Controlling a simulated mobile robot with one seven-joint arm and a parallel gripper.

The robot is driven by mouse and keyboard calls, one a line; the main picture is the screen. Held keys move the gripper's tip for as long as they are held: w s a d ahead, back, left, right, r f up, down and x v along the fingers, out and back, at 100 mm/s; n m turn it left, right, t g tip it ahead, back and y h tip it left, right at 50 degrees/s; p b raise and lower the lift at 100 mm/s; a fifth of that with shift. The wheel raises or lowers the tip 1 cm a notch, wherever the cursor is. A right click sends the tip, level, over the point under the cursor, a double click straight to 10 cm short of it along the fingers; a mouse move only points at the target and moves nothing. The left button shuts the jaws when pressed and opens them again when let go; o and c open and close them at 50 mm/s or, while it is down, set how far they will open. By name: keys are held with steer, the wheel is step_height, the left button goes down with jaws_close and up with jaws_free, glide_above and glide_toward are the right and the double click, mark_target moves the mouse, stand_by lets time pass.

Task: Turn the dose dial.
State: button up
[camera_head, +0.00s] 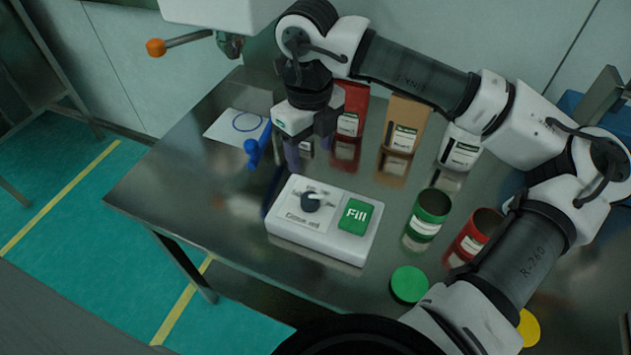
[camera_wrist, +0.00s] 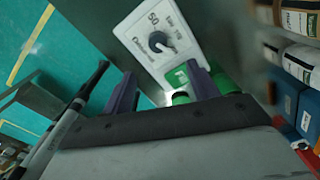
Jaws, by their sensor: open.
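The dose dial (camera_head: 311,202) is a dark round knob with a light pointer on the white control box (camera_head: 315,239). A green Fill button (camera_head: 356,215) is beside it on the right. In the wrist view the dial (camera_wrist: 158,41) lies beyond the fingertips, among printed markings. My gripper (camera_head: 307,153) is open and empty, above and behind the box in the head view, apart from the dial. In the wrist view its purple fingers (camera_wrist: 161,82) are spread, with the green button partly hidden near the right one.
A green can (camera_head: 430,211), a red can (camera_head: 478,229) and a green lid (camera_head: 409,284) stand right of the box. Bags, including a brown bag (camera_head: 405,125), line the table's back. A blue handle (camera_head: 255,150) is close left of my gripper.

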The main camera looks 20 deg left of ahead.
mark_target(310, 197)
steer(key=f+p, duration=0.3)
steer(key=f, duration=1)
steer(key=shift+s+f, duration=0.15)
steer(key=shift+s, duration=0.05)
steer(key=shift+c, duration=0.5)
steer(key=c, duration=0.9)
